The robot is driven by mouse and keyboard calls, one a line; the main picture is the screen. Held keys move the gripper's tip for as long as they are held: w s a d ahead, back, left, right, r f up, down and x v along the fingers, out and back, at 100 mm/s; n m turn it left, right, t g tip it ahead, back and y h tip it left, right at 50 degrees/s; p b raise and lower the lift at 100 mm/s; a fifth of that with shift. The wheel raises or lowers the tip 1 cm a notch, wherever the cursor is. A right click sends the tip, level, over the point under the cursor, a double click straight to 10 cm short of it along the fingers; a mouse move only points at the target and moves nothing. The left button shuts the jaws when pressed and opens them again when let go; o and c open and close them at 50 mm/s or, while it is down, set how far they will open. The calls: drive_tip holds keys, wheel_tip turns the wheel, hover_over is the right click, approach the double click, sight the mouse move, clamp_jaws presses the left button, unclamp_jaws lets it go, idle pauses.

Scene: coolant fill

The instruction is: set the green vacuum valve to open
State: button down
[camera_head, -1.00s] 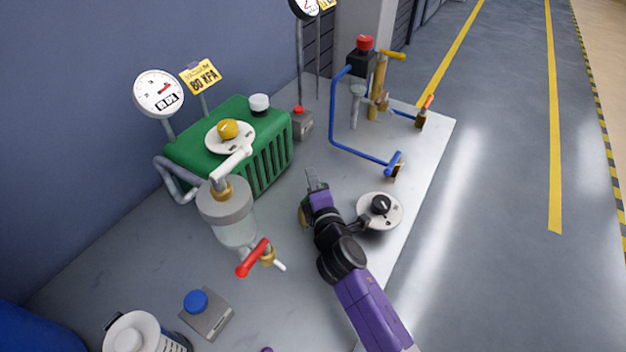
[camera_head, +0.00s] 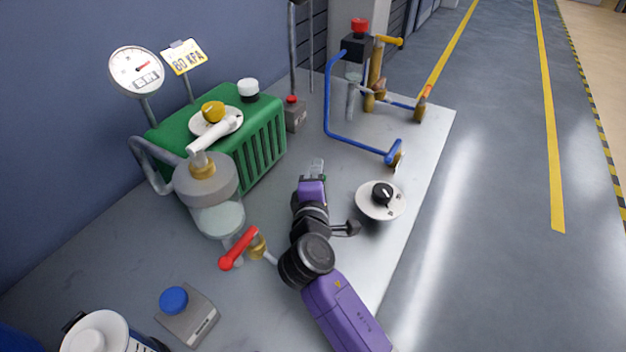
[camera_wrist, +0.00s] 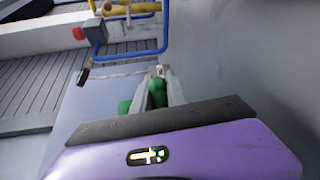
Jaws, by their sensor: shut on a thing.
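The green vacuum valve is mostly hidden behind my gripper (camera_head: 316,169) in the head view. In the wrist view its green handle (camera_wrist: 157,94) shows between the fingers of my gripper (camera_wrist: 160,75), which is shut on it. A second green patch shows to the left, beside the finger. I cannot tell the handle's angle or the valve's setting from these frames. My gripper is low over the grey bench, left of a white dial with a black knob (camera_head: 382,194).
A green pump (camera_head: 262,140) and a glass jar (camera_head: 219,218) with a red-handled valve (camera_head: 239,249) stand to the left. A blue pipe frame (camera_head: 328,105) stands behind my gripper. A grey box with a blue button (camera_head: 190,315) is at front left. Bare bench lies right of the pump.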

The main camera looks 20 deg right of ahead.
drive_tip(key=shift+s+f+m+h, duration=0.1)
drive_tip(key=shift+s+m+h, duration=0.1)
drive_tip(key=shift+m+h, duration=0.1)
drive_tip(key=c, duration=1.3)
unclamp_jaws()
drive_tip(key=shift+c, duration=0.2)
drive_tip(key=shift+v, duration=3.85)
drive_tip(key=shift+c, duration=0.2)
